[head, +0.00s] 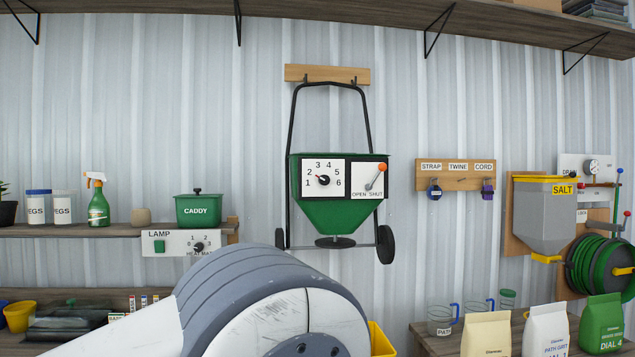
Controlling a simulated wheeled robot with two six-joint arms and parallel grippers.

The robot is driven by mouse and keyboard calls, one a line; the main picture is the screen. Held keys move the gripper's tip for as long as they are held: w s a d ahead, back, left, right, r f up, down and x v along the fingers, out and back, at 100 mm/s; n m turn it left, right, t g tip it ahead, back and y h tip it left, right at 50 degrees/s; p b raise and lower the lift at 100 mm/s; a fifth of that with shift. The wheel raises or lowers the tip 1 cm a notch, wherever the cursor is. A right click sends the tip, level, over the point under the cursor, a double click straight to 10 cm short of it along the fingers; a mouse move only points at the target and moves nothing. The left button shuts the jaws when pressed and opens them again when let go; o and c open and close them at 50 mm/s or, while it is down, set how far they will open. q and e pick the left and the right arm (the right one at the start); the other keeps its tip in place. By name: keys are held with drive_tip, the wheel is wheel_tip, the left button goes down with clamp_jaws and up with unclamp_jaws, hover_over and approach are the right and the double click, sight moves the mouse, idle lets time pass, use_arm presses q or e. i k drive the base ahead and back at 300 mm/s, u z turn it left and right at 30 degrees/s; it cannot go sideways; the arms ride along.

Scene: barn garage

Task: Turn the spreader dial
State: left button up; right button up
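The green spreader (338,208) hangs by its black handle from a wooden rail on the corrugated wall. Its dial (323,180) is a round knob on a white plate numbered 1 to 6, with a small red mark on its left side, toward the low numbers. To the right of the dial is a white OPEN SHUT plate with an orange-tipped lever (376,176), tilted up to the right. Neither gripper is in view. A large grey and white link of my own arm fills the lower middle, below the spreader and apart from it.
A lamp panel (183,243) and a green caddy (199,210) are at left. A strap, twine and cord board (457,175) and a salt hopper (543,213) are at right. Bags (547,330) stand on the lower right bench. The wall around the spreader is clear.

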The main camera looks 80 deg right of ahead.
sight(324, 180)
drive_tip(key=z, duration=0.35)
drive_tip(key=i, duration=0.7)
drive_tip(key=z, duration=0.6)
